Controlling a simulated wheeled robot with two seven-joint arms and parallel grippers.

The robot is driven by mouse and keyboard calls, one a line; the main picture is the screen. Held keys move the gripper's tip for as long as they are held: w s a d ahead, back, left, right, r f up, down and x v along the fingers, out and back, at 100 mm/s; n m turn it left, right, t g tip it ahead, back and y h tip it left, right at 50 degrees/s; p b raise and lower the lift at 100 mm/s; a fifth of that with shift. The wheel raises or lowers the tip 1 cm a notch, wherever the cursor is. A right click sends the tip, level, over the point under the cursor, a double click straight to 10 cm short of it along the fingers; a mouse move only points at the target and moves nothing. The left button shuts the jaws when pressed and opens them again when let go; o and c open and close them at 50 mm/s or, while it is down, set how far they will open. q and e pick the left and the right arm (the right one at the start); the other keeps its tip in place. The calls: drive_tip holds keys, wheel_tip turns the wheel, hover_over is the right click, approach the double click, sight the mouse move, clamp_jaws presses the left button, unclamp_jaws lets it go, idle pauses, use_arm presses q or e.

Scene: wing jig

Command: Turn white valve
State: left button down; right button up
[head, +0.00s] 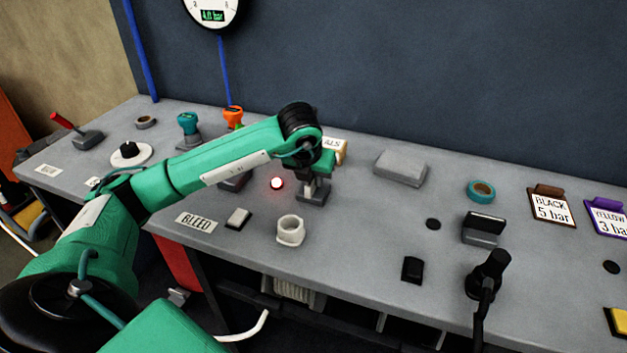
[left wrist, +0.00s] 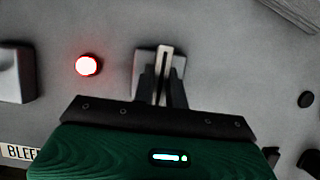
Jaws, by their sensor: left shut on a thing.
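The white valve is mostly hidden by my left arm in the head view; its grey base (head: 312,197) shows under the gripper. In the left wrist view its pale flat handle (left wrist: 165,58) stands between the fingers, over the grey base (left wrist: 145,62). My left gripper (head: 316,184) reaches down onto it from above and is shut on the handle. The fingers also show in the left wrist view (left wrist: 161,88). My right gripper is not in view.
A lit red lamp (head: 277,183) is just left of the valve. Teal (head: 188,122) and orange (head: 234,115) valves stand behind my arm. A grey block (head: 400,168) lies right.

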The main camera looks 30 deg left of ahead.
use_arm(q)
drive_tip(key=shift+r, duration=0.1)
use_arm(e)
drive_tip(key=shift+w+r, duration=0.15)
use_arm(q)
drive_tip(key=c, duration=1.4)
unclamp_jaws()
drive_tip(key=shift+c, duration=0.2)
